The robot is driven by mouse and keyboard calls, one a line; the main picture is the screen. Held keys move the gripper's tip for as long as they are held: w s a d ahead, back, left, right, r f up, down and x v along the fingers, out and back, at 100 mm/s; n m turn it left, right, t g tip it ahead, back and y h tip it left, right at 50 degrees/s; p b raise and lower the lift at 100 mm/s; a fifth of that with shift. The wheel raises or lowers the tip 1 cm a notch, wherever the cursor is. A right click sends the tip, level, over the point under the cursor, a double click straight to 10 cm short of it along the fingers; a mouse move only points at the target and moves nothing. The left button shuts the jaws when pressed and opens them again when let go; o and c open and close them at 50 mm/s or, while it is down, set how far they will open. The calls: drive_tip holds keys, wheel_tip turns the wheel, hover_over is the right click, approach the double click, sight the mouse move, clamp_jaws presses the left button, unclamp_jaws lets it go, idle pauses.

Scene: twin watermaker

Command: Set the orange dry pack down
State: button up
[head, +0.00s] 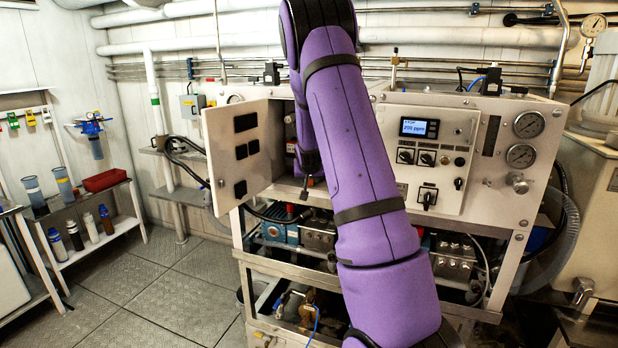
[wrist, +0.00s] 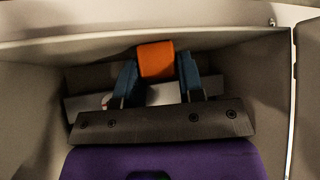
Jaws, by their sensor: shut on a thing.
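The orange dry pack (wrist: 156,58) is a small orange block in the wrist view. My gripper (wrist: 157,75) is shut on it, with one blue finger at each side. A pale surface shows below and behind the pack, and I cannot tell whether the pack touches it. In the head view my purple arm reaches into the open cabinet of the machine, and the arm and cabinet hide the pack and the fingertips there.
The cabinet door (head: 240,150) stands open to the left of my arm. Light grey cabinet walls (wrist: 250,80) are close around my gripper. The control panel (head: 428,155) is right of my arm. A shelf (head: 95,190) with filters and bottles stands at the left.

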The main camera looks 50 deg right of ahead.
drive_tip(key=o, duration=1)
drive_tip(key=shift+r, duration=0.2)
drive_tip(key=s+a+r+n+y, duration=0.1)
drive_tip(key=s+a+r+y, duration=0.1)
drive_tip(key=s+a+r, duration=0.65)
drive_tip(key=s+a+r+n+y, duration=0.1)
drive_tip(key=s+a+r, duration=0.2)
drive_tip(key=a+r, duration=0.55)
drive_tip(key=s+a+n+y, duration=0.1)
drive_tip(key=s+a+n, duration=0.1)
drive_tip(key=s+a, duration=0.5)
drive_tip(key=s+a+r+n+y, duration=0.1)
drive_tip(key=s+a+n, duration=0.1)
drive_tip(key=s+a, duration=0.6)
drive_tip(key=s+a+n+g+y, duration=0.1)
drive_tip(key=s+a+n, duration=0.2)
drive_tip(key=s+a, duration=0.5)
drive_tip(key=shift+s+a+r, duration=0.25)
drive_tip(key=shift+a+r, duration=0.05)
drive_tip(key=shift+a, duration=0.25)
